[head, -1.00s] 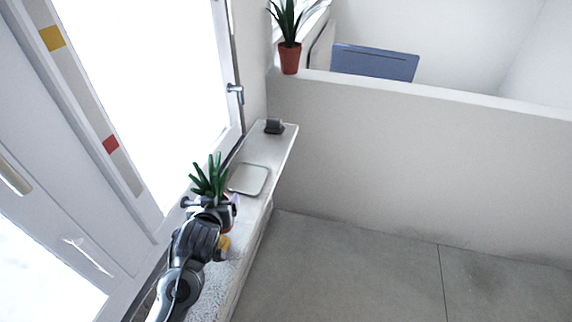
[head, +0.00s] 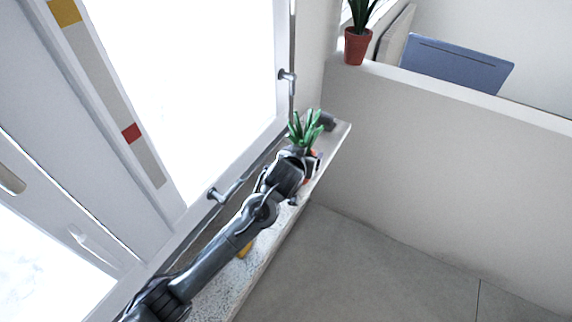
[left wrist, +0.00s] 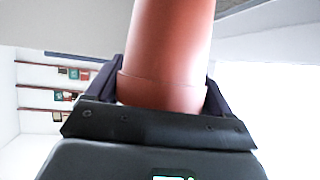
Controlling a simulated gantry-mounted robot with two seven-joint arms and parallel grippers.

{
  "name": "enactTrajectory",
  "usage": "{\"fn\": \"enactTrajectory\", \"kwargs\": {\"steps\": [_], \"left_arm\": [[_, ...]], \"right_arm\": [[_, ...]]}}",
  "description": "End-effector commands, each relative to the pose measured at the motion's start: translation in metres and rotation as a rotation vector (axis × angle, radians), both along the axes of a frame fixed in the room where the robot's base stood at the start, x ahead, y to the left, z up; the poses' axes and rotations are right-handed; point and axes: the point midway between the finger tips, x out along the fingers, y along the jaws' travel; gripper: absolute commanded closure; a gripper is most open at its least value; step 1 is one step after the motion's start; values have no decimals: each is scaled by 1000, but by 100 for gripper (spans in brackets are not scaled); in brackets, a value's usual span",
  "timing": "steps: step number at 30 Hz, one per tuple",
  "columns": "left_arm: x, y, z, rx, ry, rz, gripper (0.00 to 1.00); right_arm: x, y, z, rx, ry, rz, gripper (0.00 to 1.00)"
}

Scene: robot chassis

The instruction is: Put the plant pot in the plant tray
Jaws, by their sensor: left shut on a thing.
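A green spiky plant (head: 305,130) stands in a terracotta plant pot, which my left gripper (head: 309,163) grips over the window ledge. In the left wrist view the reddish-brown pot (left wrist: 168,50) is large and close, between the two dark fingers of my left gripper (left wrist: 162,92). The pot looks roughly upright; I cannot tell whether its base touches anything. The pale plant tray on the ledge is hidden now behind my gripper and the plant. My right gripper is not in view.
The narrow ledge (head: 333,143) runs along the bright window, with a small dark object (head: 328,121) at its far end. A yellow item (head: 245,249) lies on the ledge beside my arm. A second potted plant (head: 357,47) stands on the partition wall. Window handles (head: 287,76) stick out.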

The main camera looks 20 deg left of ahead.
Motion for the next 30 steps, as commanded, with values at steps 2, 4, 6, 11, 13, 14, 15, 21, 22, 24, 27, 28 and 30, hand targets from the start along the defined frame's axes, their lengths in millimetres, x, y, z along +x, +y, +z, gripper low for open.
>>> {"fn": "enactTrajectory", "kwargs": {"steps": [2,4,6,11,13,14,15,21,22,24,27,28,30], "left_arm": [[4,18,-10,-1,0,4,66],[8,31,-18,-2,0,2,66],[12,43,-25,0,-2,1,66],[18,63,-38,-1,-3,0,66],[19,69,-41,-2,-3,1,66],[20,70,-42,-1,-3,0,66],[20,72,-43,-2,-3,-1,66],[20,74,-51,-2,-3,-1,66],[20,74,-54,-2,-2,-1,66],[20,74,-62,-1,-1,0,66],[20,74,-75,-1,-1,0,66],[20,74,-79,-1,-1,0,66],[20,74,-84,-1,-2,0,66]], "right_arm": [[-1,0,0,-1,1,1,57],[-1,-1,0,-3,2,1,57],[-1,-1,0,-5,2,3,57],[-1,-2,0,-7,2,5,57],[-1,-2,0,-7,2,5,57],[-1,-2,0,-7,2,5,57],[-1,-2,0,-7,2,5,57],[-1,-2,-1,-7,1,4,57],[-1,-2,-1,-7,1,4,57],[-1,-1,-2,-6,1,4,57],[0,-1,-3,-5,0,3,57],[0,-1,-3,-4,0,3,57],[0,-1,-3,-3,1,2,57]]}}
